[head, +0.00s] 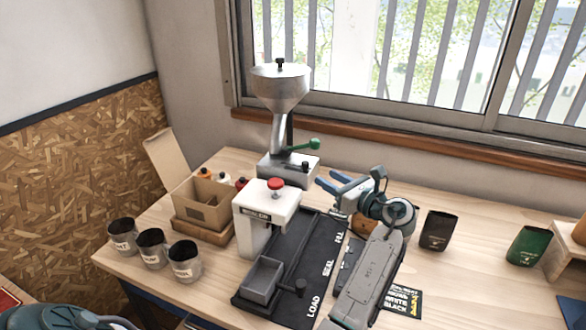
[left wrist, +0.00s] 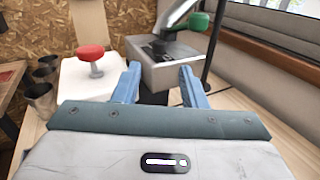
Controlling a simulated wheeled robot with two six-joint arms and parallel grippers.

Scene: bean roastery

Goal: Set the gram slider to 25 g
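A steel hopper (head: 280,88) stands at the back of the table on a grey base (head: 270,168) with a green-knobbed lever (head: 306,146). The base also shows in the left wrist view (left wrist: 178,72), with a dark slot on it. A small dark knob sits on the base near its right edge in the head view. I cannot make out a gram scale or slider setting. My left gripper (head: 328,178) is open and empty, its blue fingers (left wrist: 159,75) pointing toward the base, apparently apart from it. My right gripper is not in view.
A white press with a red knob (head: 275,184) stands left of my gripper, beside a black mat (head: 318,246) with a grey tray (head: 262,280). Several labelled cups (head: 152,248) and a cardboard box (head: 203,203) are left. Black (head: 438,230) and green (head: 527,246) bags stand right.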

